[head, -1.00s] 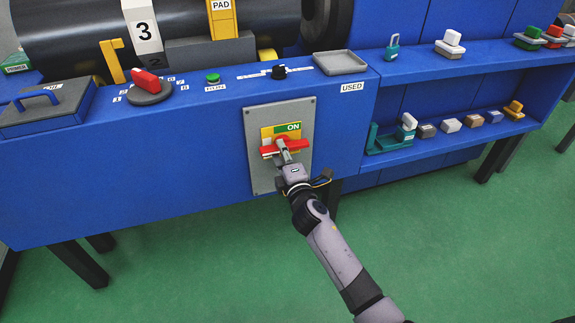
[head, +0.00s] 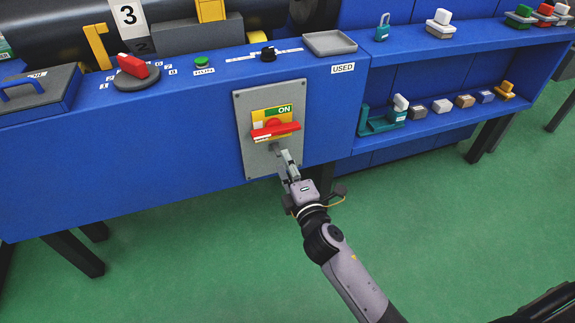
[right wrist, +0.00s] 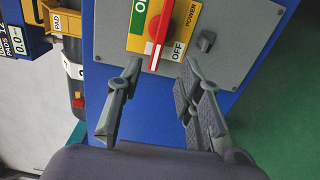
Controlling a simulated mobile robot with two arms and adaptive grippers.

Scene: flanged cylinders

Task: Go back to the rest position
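My right gripper (head: 285,160) is in front of the grey switch plate (head: 240,125) on the blue machine front, just below the red switch handle (head: 275,131). The handle lies nearly level across its yellow plate, below the green ON label (head: 284,110). In the right wrist view, my right gripper (right wrist: 161,66) has its two fingers spread with nothing between them. The red handle (right wrist: 160,38) shows beyond the fingertips, apart from them. My left gripper is in neither view.
The blue machine (head: 120,180) has a red knob (head: 131,65), a green button (head: 202,62) and an empty grey tray (head: 330,43) on top. Shelves at right hold several small blocks and a teal holder (head: 378,123). The green floor (head: 440,240) in front is open.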

